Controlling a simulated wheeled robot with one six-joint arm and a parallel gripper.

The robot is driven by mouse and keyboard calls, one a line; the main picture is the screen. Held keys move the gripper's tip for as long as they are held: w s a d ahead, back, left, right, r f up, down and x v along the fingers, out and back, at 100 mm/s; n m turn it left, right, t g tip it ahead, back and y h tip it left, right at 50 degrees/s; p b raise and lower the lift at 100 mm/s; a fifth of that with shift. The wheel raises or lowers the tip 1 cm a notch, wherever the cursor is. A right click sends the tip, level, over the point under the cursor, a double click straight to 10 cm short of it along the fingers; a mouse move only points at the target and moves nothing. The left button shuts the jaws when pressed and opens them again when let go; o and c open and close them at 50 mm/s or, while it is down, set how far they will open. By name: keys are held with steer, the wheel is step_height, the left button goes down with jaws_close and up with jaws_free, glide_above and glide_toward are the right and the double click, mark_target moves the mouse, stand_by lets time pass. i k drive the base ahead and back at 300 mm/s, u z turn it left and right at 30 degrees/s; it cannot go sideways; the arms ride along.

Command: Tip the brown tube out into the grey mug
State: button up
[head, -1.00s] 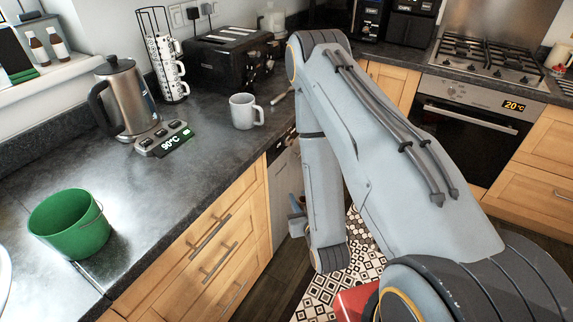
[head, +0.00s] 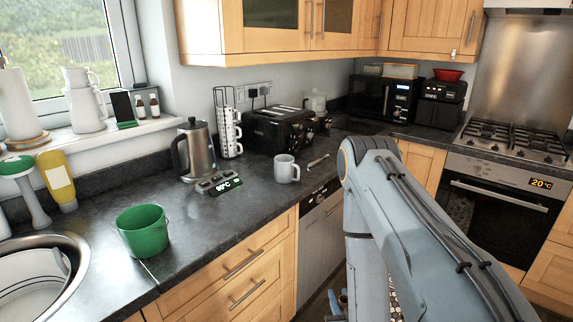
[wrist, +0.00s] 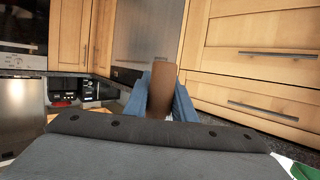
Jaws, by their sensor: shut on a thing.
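The light grey mug (head: 287,169) stands upright on the dark worktop, near its front edge, in the head view. The brown tube (wrist: 160,102) shows in the wrist view between the blue fingers of my gripper (wrist: 160,85), which is shut on it. In the head view only a small part of my gripper (head: 337,303) shows at the bottom, below the worktop edge and left of my arm. The tube is hidden there, and the mug's inside is barely seen.
A digital scale (head: 219,184) and a kettle (head: 199,151) stand left of the mug. A toaster (head: 277,130) is behind it and a utensil (head: 318,160) lies to its right.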

mark_target(284, 166)
steer(key=z, duration=0.4)
steer(key=i, duration=0.45)
steer(key=z, duration=0.95)
steer(key=i, duration=1.8)
steer(key=u, duration=0.3)
